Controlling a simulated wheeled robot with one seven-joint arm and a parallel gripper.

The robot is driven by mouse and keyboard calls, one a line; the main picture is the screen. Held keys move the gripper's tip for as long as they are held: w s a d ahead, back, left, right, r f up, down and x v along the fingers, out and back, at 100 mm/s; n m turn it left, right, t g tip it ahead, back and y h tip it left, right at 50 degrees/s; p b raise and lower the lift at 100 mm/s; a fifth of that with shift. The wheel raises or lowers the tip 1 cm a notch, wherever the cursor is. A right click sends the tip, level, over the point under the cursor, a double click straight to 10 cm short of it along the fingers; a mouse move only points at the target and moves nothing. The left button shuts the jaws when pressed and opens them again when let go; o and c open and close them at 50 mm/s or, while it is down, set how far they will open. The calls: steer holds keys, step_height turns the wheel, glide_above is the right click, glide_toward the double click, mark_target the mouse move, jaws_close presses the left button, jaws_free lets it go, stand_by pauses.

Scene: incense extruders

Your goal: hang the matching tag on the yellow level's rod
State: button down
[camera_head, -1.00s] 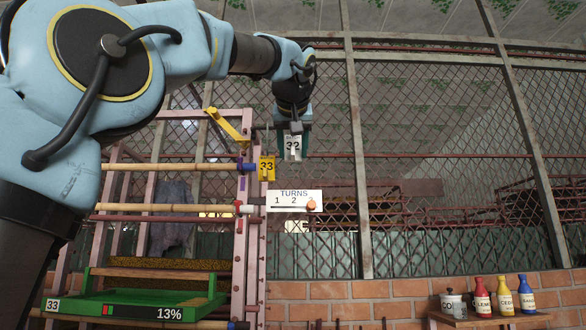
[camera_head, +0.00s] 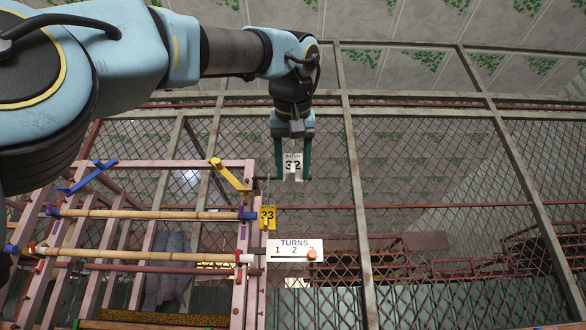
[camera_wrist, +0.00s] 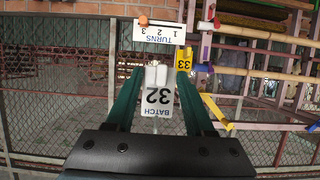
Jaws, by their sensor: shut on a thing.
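My gripper (camera_head: 292,178) is shut on a white tag (camera_head: 293,160) that reads BATCH 32. In the wrist view the same tag (camera_wrist: 158,98) appears upside down between the green fingers (camera_wrist: 157,95). The yellow level shows as a yellow bracket (camera_head: 230,175) near the top of the pink rack, with no pole on it. A yellow tag (camera_head: 267,218) numbered 33 hangs at the rack's right post, below and left of my gripper. It also shows in the wrist view (camera_wrist: 184,59). I cannot clearly make out the yellow level's rod.
The pink rack (camera_head: 239,290) holds bamboo poles on its blue (camera_head: 150,214) and red (camera_head: 140,255) levels. Mesh fencing (camera_head: 430,165) stands behind; space right of my gripper is free.

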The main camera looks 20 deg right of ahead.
steer(key=shift+r+p, duration=0.4)
steer(key=shift+r, duration=0.2)
steer(key=s+a, duration=0.3)
steer(key=s, duration=0.5)
steer(key=shift+a+b, duration=0.3)
steer(key=shift+a, duration=0.1)
stand_by(0.4)
